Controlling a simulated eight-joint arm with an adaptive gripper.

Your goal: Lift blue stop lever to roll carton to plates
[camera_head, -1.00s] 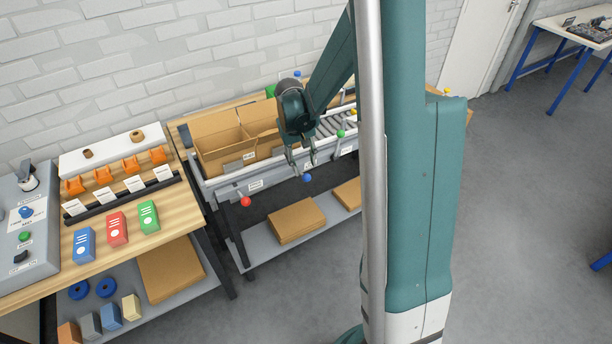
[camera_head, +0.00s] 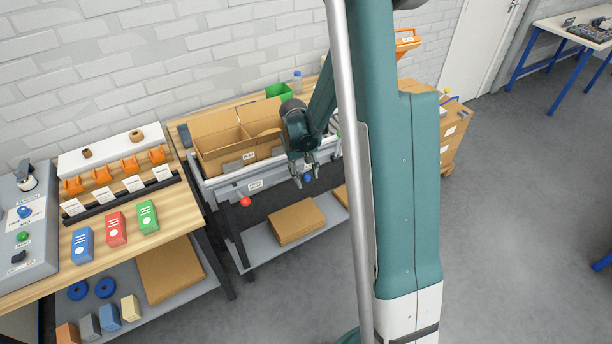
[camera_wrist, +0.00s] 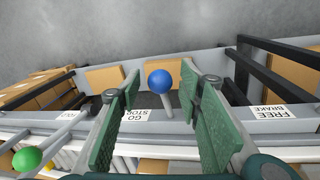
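The blue stop lever (camera_wrist: 160,83) is a blue ball on a grey rod at the conveyor's front rail, beside a "GO STOP" label (camera_wrist: 137,112). In the head view its ball (camera_head: 308,178) shows beside my fingertips. My gripper (camera_head: 304,182) is open. In the wrist view its green-padded fingers (camera_wrist: 159,82) stand on either side of the lever, with gaps on both sides; I cannot tell the exact depth. The open carton (camera_head: 207,158) sits on the left part of the roller conveyor (camera_head: 208,189). The plates are not identifiable.
A red ball lever (camera_head: 245,202) is at the conveyor's left, and a green one (camera_wrist: 27,158) shows in the wrist view. Flat cardboard (camera_head: 297,222) lies on the lower shelf. A workbench (camera_head: 186,203) with coloured boxes stands left. Floor in front is clear.

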